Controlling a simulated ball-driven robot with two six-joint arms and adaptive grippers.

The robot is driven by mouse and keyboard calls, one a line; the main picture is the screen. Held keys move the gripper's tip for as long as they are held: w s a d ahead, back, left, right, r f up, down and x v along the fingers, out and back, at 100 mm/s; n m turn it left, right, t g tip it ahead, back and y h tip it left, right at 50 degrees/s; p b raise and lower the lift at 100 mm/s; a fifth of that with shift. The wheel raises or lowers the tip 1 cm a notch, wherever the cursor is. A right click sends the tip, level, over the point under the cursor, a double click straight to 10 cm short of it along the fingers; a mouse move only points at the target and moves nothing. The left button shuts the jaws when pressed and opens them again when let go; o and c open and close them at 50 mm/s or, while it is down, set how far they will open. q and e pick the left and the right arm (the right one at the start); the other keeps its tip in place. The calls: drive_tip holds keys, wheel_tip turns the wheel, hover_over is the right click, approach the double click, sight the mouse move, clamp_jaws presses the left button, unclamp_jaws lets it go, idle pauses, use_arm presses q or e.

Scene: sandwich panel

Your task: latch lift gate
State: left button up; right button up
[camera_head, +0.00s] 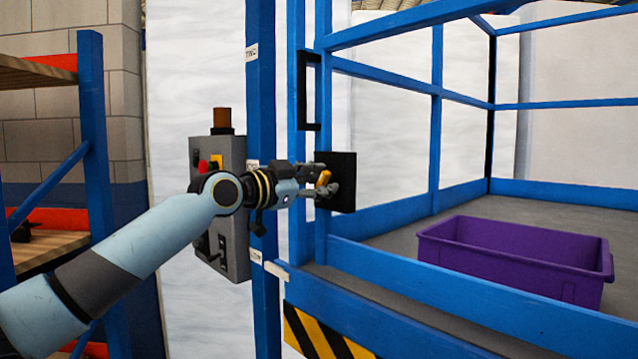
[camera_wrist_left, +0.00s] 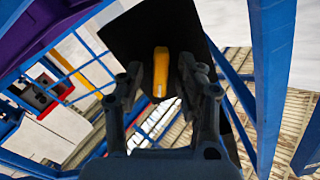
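The lift gate is a blue tubular frame (camera_head: 437,120) with a black vertical pull handle (camera_head: 303,92) near its left post. A black latch plate (camera_head: 346,168) sits on that post and carries a small yellow latch lever (camera_head: 323,178). My left gripper (camera_head: 328,189) is at the plate. In the left wrist view the yellow lever (camera_wrist_left: 160,70) stands between the two fingers of my left gripper (camera_wrist_left: 161,88), with a gap visible on each side. The gripper is open around the lever. The fingers partly hide the lever in the head view. My right gripper is not in view.
A grey control box (camera_head: 232,190) with red and yellow parts hangs on the blue mast behind my left wrist. A purple crate (camera_head: 490,262) stands on the platform floor. A shelf rack (camera_head: 92,130) is at left. A yellow-black striped panel (camera_head: 312,335) is below the gate.

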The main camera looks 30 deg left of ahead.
use_arm(q)
clamp_jaws()
drive_tip(key=shift+n, duration=0.3)
drive_tip(key=shift+r+n+p, duration=0.1)
drive_tip(key=shift+n+p, duration=0.55)
drive_tip(key=shift+n, duration=0.55)
drive_tip(key=shift+a+n+p, duration=0.1)
drive_tip(key=shift+n+p, duration=0.4)
drive_tip(key=shift+n, duration=0.9)
unclamp_jaws()
